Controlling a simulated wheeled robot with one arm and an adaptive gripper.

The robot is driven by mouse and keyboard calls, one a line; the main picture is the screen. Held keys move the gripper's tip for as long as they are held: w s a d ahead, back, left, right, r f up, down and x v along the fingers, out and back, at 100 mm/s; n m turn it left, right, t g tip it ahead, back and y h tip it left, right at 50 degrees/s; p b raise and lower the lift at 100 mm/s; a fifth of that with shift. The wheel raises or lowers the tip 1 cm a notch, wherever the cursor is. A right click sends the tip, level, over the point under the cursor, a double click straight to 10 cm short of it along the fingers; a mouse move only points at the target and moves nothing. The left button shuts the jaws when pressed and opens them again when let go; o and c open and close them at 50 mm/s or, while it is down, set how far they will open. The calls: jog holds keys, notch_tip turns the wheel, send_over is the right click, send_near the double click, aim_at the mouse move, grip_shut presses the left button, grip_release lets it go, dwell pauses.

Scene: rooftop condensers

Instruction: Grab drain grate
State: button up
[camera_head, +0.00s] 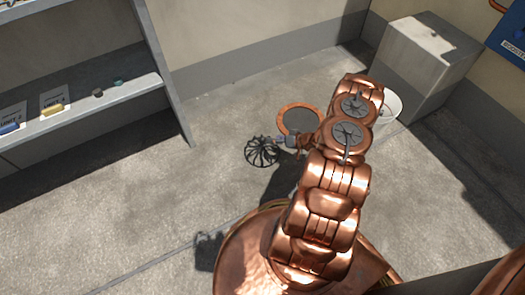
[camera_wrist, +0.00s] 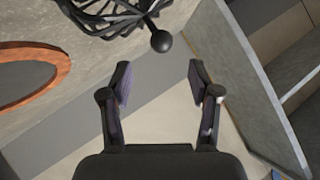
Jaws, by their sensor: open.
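The drain grate (camera_head: 262,151) is a dark, domed cage of thin curved bars on the concrete floor, left of a copper ring (camera_head: 282,110). In the wrist view the grate (camera_wrist: 105,16) is cut off by the top edge, and its round black knob (camera_wrist: 161,41) points toward my gripper. My gripper (camera_head: 285,141) is just right of the grate in the head view. In the wrist view my gripper (camera_wrist: 159,76) is open, with nothing between its fingers. The knob shows just beyond the gap between the fingertips. I cannot tell whether anything touches.
The copper ring around a dark grey disc lies close by; the ring also shows in the wrist view (camera_wrist: 62,72). A grey shelf (camera_head: 130,92) with small items stands at left. A white bucket (camera_head: 392,104) and a grey block (camera_head: 425,60) are at right. Floor left of the grate is clear.

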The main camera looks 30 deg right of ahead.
aim_at(264, 140)
jog(key=shift+w+a+f, duration=0.25)
jog(key=shift+a+f, duration=0.1)
jog(key=shift+f, duration=0.1)
jog(key=b+x, duration=0.3)
jog(key=x, duration=0.3)
jog(key=shift+w+a+f, duration=0.15)
jog(key=shift+w, duration=0.15)
grip_shut()
dwell(0.3)
